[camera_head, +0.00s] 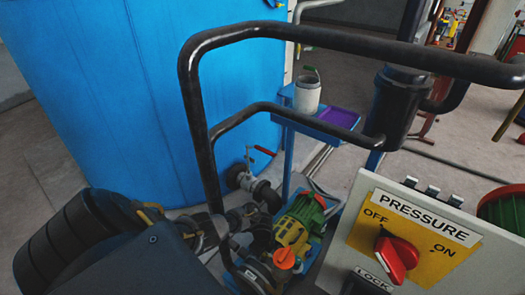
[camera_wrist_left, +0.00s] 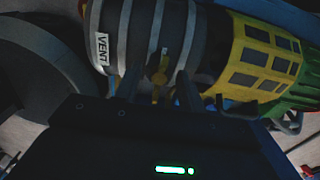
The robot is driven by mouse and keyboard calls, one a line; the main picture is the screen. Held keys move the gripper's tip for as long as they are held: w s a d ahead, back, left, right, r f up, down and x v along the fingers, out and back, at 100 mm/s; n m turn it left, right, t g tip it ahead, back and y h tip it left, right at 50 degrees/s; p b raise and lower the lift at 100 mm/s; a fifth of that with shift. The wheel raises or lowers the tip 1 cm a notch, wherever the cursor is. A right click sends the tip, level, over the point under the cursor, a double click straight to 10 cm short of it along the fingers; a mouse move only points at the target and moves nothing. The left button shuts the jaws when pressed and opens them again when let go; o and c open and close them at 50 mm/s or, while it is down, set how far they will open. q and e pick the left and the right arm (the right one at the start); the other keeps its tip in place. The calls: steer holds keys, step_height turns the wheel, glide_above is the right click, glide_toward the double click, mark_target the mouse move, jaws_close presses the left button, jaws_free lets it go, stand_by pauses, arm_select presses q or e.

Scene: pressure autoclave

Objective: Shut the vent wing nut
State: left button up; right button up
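In the left wrist view, the vent wing nut (camera_wrist_left: 160,75) is a small brass-yellow part on the grey banded body. A white VENT label (camera_wrist_left: 102,48) is on that body, left of the nut. My left gripper (camera_wrist_left: 158,84) has its two dark fingers apart, one on each side of the nut. I see no finger clearly touching it; depth is hard to judge. The nut's lower part is dark and partly hidden near the gripper. In the head view, my left arm comes in from the lower left, and its fingertips are hard to make out. My right gripper is out of view.
A black tube frame (camera_head: 195,120) rises around the work area. A yellow-green machine (camera_head: 295,225) and an orange knob (camera_head: 285,258) are close by. A PRESSURE panel (camera_head: 420,225) with a red switch (camera_head: 397,258) is at lower right. A blue tank (camera_head: 120,90) stands behind.

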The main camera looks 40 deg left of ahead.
arm_select(q)
step_height(320, 180, up, 11)
steer(key=p, duration=1)
steer(key=shift+p, duration=0.3)
steer(key=shift+f, duration=0.1)
